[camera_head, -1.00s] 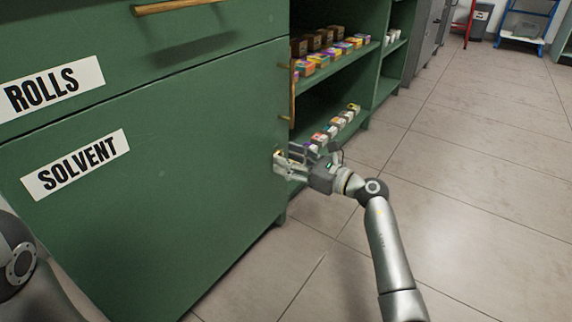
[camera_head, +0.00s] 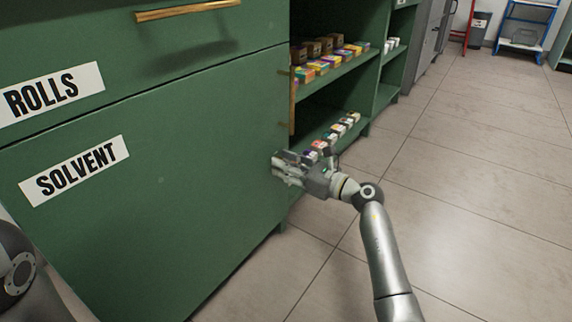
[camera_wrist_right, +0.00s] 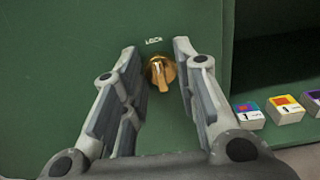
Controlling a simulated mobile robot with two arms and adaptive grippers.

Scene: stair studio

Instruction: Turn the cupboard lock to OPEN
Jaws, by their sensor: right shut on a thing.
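The green cupboard door (camera_head: 150,215) with the SOLVENT label (camera_head: 73,171) is closed. Its lock is a small brass knob, seen in the right wrist view (camera_wrist_right: 161,72), below white lettering (camera_wrist_right: 154,40) that reads LOCK. The knob's long grip points nearly straight down. In the head view the gripper hides the knob. My left gripper is out of view.
A brass door handle (camera_head: 292,102) stands above my right gripper. Open shelves with small coloured boxes (camera_head: 330,62) adjoin the door on the right. A drawer labelled ROLLS (camera_head: 45,92) is above. The tiled floor (camera_head: 470,190) to the right is clear.

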